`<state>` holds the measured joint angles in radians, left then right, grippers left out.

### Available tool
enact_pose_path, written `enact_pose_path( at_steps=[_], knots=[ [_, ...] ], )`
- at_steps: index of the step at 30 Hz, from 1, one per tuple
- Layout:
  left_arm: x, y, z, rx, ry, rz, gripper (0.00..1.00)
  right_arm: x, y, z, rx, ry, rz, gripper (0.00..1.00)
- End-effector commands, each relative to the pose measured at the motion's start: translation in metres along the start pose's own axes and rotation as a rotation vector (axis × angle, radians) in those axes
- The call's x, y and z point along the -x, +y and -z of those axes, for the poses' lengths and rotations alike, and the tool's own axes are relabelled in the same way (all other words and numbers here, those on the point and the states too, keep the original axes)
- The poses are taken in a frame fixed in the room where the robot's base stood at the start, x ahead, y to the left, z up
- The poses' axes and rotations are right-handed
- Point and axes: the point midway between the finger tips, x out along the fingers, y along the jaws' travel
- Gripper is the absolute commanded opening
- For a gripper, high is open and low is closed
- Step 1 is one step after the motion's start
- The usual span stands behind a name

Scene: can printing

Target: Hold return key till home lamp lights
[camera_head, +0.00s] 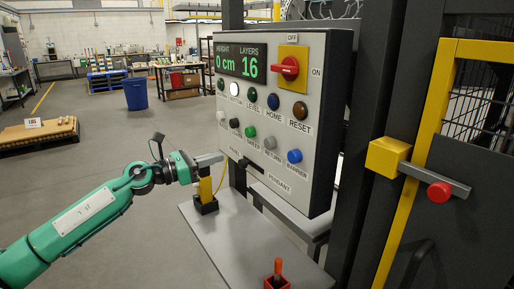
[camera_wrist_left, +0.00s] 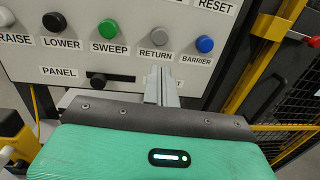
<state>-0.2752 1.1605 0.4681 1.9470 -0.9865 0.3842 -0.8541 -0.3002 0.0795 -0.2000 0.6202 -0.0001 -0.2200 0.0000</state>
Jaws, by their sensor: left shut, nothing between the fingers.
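The return key (camera_head: 269,143) is a grey round button on the grey control panel (camera_head: 318,170), labelled RETURN; it also shows in the left wrist view (camera_wrist_left: 160,34). The home lamp (camera_head: 273,101) is dark and unlit, above the return key. My left gripper (camera_head: 222,157) is shut and empty, in front of the panel's lower left. In the left wrist view its closed fingers (camera_wrist_left: 161,78) point at the panel, just below the RETURN label. They do not cover the key. My right gripper is not in view.
The green SWEEP button (camera_head: 250,131) and blue BARRIER button (camera_head: 294,156) flank the return key. A red rotary switch (camera_head: 288,68) is above. The display (camera_head: 240,62) reads 0 cm and 16. A white lamp (camera_head: 234,90) is lit. A shelf (camera_head: 235,235) juts out below.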

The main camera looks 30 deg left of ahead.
Motion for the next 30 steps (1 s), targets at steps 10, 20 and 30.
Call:
enact_pose_path(
  at_steps=[10, 20, 30],
  knots=[
    [-0.023, 0.001, -0.003, 0.0, -0.001, 0.0, 0.0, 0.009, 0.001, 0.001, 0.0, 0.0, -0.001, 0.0],
    [-0.048, 0.001, -0.003, 0.001, -0.002, 0.0, 0.0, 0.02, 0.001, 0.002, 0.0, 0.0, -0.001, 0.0],
    [-0.073, 0.001, -0.004, 0.001, -0.003, -0.001, 0.0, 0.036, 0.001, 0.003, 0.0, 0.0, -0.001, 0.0]
  ],
)
